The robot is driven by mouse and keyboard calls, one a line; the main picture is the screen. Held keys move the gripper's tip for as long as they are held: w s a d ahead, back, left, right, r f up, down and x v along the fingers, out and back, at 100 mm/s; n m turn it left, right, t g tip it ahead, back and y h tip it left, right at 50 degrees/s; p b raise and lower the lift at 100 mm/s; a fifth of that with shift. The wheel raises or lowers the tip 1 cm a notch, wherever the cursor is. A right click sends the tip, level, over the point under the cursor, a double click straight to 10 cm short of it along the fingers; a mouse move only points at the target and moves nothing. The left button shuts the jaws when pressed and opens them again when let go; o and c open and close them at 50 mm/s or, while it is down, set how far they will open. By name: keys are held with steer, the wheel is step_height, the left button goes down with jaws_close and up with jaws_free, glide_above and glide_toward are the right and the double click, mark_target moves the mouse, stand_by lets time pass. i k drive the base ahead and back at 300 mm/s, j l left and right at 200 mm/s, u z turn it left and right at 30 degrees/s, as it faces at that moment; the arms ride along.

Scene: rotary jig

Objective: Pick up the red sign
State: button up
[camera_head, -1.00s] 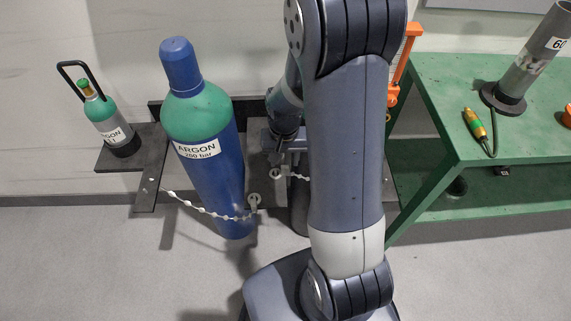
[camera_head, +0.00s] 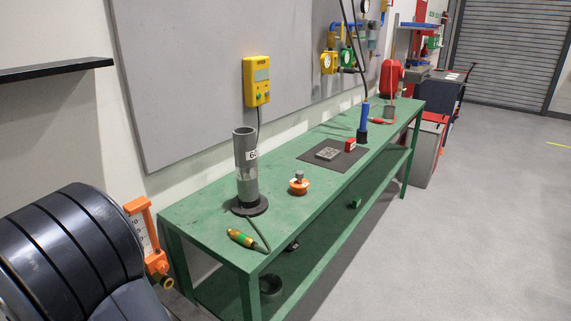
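I cannot clearly make out a red sign. A small red block (camera_head: 350,145) sits at the back edge of a dark mat on the green bench; it is too small to tell if it is a sign. A larger red object (camera_head: 391,78) stands near the bench's far end, and its kind is unclear. My gripper is out of view. Only a dark ribbed part of my arm shows at the lower left, well apart from both red things.
The green bench (camera_head: 196,222) runs from near left to far right. A grey tube (camera_head: 246,172) on a black base, an orange round piece (camera_head: 299,184) and a green-yellow tool (camera_head: 241,238) stand or lie on its near end. Floor (camera_head: 455,220) to the right is clear.

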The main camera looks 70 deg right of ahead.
mark_target(351, 144)
steer(key=k+j+z, duration=0.1)
steer(key=z, duration=0.25)
steer(key=k+z, duration=0.1)
steer(key=z, duration=0.25)
steer(key=k+z, duration=0.15)
steer(key=z, duration=0.25)
steer(key=i+z, duration=0.1)
steer(key=z, duration=0.35)
steer(key=i+j+z, duration=0.1)
steer(key=z, duration=0.35)
steer(key=i+j+z, duration=0.1)
steer(key=z, duration=0.3)
steer(key=j+z, duration=0.1)
steer(key=z, duration=0.35)
steer(key=i+j, duration=0.05)
